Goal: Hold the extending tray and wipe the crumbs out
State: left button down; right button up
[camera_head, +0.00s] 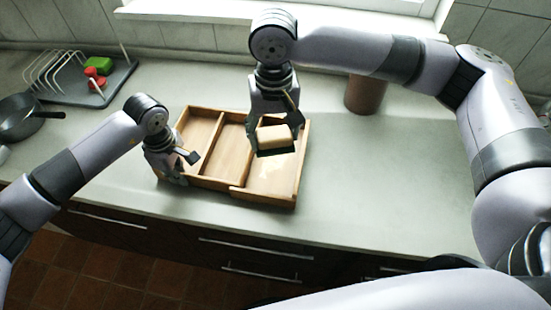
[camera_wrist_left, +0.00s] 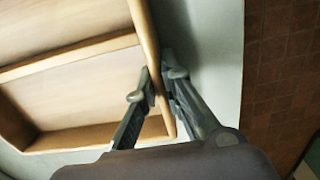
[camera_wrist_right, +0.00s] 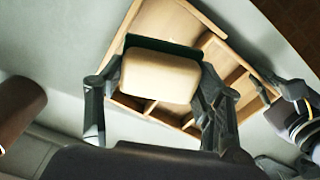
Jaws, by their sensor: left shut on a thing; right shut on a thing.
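The wooden extending tray (camera_head: 265,197) lies on the counter, with several compartments. Pale crumbs (camera_head: 287,184) show on the floor of its right compartment. My left gripper (camera_head: 182,171) is at the tray's front left corner. In the left wrist view its fingers (camera_wrist_left: 160,86) are on either side of the tray's rim (camera_wrist_left: 146,30), shut on it. My right gripper (camera_head: 273,130) is shut on a tan sponge (camera_head: 274,134) with a dark green underside, over the right compartment. The sponge (camera_wrist_right: 160,75) also shows between the fingers in the right wrist view. Whether it touches the tray floor I cannot tell.
A dish rack (camera_head: 62,72) with a green and a red item on its dark board stands at the back left. A dark pan (camera_head: 22,118) is at the far left. A brown cylinder (camera_head: 365,95) stands behind the tray's right. The counter right of the tray is clear.

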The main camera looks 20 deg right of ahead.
jog(key=shift+f, duration=5.6)
jog(key=shift+f, duration=1.5)
